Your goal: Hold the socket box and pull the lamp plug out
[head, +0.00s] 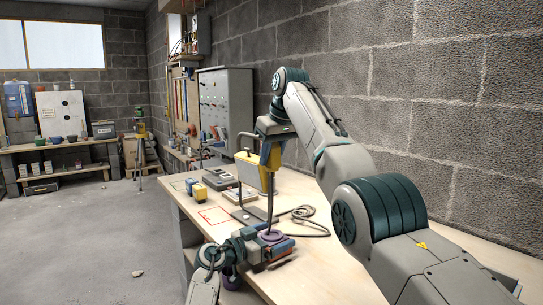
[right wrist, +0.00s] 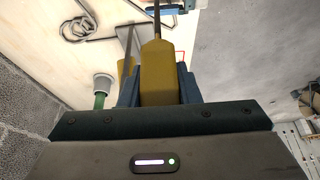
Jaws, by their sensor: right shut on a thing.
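My right gripper (head: 268,148) is raised above the bench and points down. It is shut on a yellow tapered piece (right wrist: 158,70), which also shows in the head view (head: 270,160). A thin dark cord or rod runs straight down from that piece; I cannot tell for sure that it is the lamp plug. A yellow block (head: 247,170), perhaps the lamp head, stands just left of it. My left gripper (head: 278,250) is low at the bench's front, beside a purple round thing (head: 272,236). Its jaw state is unclear. I cannot pick out the socket box surely.
A loose grey cable (head: 302,216) lies coiled on the bench (head: 330,265). A red outline (head: 214,215) marks the left edge. The block wall (head: 440,120) is close behind.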

